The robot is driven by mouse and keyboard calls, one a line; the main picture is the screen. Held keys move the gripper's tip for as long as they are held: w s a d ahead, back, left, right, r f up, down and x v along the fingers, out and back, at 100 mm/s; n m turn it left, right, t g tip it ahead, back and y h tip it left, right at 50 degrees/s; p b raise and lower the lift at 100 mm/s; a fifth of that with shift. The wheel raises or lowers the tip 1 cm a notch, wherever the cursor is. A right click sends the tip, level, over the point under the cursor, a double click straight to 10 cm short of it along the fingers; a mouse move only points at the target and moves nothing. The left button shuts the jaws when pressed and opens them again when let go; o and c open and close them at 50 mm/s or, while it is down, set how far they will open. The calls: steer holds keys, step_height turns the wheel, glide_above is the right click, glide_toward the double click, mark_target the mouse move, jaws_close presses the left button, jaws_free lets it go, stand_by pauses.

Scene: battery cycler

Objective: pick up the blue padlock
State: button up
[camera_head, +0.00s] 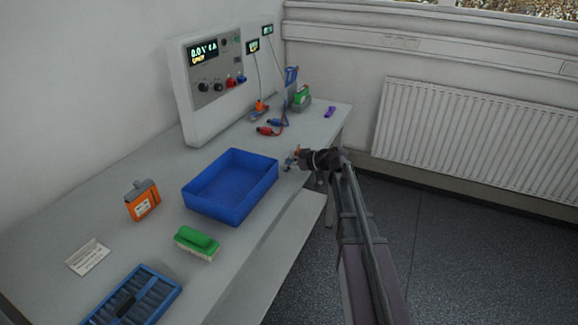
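My gripper (296,158) is at the front edge of the bench, just right of the blue tray, with its fingers toward the left. A small bluish object (288,168) shows at or just below the fingertips. It may be the blue padlock, but it is too small and partly hidden to be sure. I cannot tell whether the fingers touch it or how far apart they are.
An empty-looking blue tray (186,192) stands left of my gripper. Leads with red and blue plugs (266,131) lie behind, before the cycler (213,100).

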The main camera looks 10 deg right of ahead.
jaws_close()
steer(key=shift+r, duration=0.1)
step_height(320, 180, up, 3)
steer(key=p, duration=0.2)
steer(key=shift+f+p, duration=0.2)
steer(key=shift+p, duration=0.2)
steer(key=s+r+p, duration=0.2)
steer(key=s, duration=1.4)
steer(key=shift+d, duration=0.35)
steer(key=shift+r, duration=0.2)
step_height(320, 180, up, 7)
steer(key=p, duration=0.7)
steer(key=shift+p, duration=0.3)
